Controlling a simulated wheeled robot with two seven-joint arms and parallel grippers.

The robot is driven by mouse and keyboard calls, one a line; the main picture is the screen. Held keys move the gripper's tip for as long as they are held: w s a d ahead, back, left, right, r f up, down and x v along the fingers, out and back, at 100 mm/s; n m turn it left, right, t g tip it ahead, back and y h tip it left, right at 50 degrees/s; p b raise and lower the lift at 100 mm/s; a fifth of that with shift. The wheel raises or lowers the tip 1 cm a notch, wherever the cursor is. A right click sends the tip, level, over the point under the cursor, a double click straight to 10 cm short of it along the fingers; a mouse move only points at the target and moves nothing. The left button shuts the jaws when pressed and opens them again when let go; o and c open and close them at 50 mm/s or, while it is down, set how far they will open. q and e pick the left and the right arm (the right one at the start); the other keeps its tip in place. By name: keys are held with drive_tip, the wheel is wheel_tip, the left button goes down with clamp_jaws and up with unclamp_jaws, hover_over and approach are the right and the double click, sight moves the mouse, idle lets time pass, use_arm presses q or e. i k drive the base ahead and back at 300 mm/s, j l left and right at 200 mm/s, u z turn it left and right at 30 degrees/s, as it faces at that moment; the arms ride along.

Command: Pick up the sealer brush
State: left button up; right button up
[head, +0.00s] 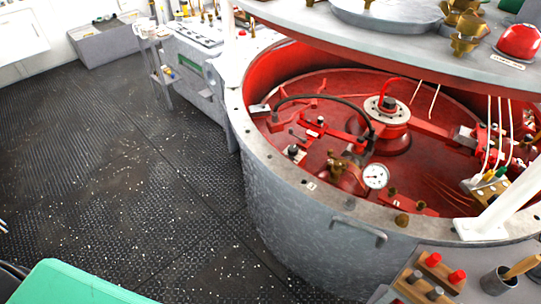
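A brush-like tool with a tan wooden handle (521,267) leans in a small grey cup (497,282) at the bottom right. Its lower end is hidden inside the cup, so I cannot confirm from its bristles that it is the sealer brush. The cup stands on a grey shelf in front of the large round tank. Neither of my grippers can be made out in the head view.
A wooden block with red and grey knobs (432,278) sits left of the cup. The open round tank (300,230) has a red interior with a gauge (375,176). A white strut (508,212) rises behind the cup. Dark floor (110,190) is clear at left.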

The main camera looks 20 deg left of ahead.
sight(529, 263)
drive_tip(key=z, duration=1.55)
